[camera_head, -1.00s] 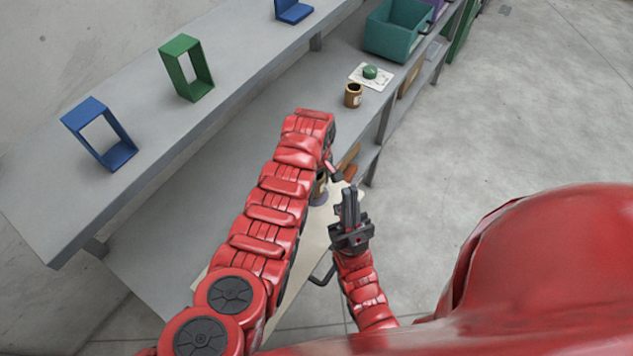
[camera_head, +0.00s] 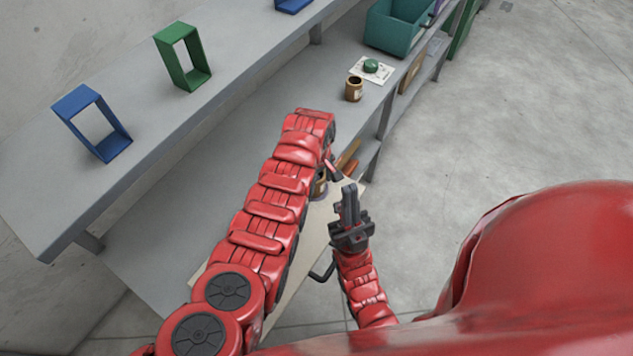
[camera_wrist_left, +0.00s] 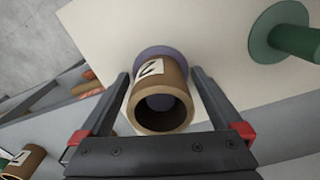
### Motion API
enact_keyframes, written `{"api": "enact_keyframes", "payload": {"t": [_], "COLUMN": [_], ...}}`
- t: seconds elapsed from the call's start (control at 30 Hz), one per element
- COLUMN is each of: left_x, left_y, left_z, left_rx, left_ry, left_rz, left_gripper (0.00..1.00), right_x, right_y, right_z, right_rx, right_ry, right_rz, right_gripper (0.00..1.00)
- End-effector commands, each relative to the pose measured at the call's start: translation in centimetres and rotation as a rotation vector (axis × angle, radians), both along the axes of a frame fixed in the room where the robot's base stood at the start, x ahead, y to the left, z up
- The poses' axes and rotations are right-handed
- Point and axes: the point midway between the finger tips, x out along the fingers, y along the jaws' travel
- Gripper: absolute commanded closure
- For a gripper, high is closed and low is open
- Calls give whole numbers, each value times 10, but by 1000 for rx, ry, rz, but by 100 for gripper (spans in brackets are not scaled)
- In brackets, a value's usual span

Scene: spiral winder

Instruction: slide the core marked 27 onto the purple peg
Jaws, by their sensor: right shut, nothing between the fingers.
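In the left wrist view a brown core (camera_wrist_left: 160,118) with a white label stands between my left fingers. Only part of the label's marking shows, like a 2, so I cannot read the full number. The core is around the purple peg (camera_wrist_left: 157,53): the peg's base disc shows behind it and purple shows inside its bore. My left gripper (camera_wrist_left: 160,76) is open, one finger on each side of the core with narrow gaps. In the head view my left arm mostly hides the core. My right gripper (camera_head: 350,190) is shut and empty, beside my left gripper.
A green peg (camera_wrist_left: 293,40) stands on the pale board (camera_wrist_left: 215,45). Another labelled core (camera_wrist_left: 22,162) is at the lower left. In the head view a brown core (camera_head: 353,89), a green button (camera_head: 371,65) and a teal bin (camera_head: 394,28) are farther along the shelf.

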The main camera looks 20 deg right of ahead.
Motion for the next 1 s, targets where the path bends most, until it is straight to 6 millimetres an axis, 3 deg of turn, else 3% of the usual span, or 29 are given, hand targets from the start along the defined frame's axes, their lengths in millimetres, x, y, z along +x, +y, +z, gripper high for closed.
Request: {"api": "enact_keyframes", "payload": {"t": [0.23,0.37,0.77,0.83,1.0], "left_x": [0,2,1,-1,-1], "left_y": [0,-1,-1,0,-1], "left_z": [4,16,86,113,146], "left_rx": [1,-3,-5,1,1], "left_ry": [2,-4,-6,0,-1], "left_rz": [0,0,0,-1,-2], "left_gripper": [0,0,0,0,0], "right_x": [0,0,0,0,0], "right_y": [0,0,0,0,0], "right_z": [-2,-4,-29,-2,23], "right_rx": [0,0,0,0,0], "right_ry": [0,0,0,0,0], "right_rz": [0,0,0,0,0], "right_gripper": [100,100,100,100,100]}}
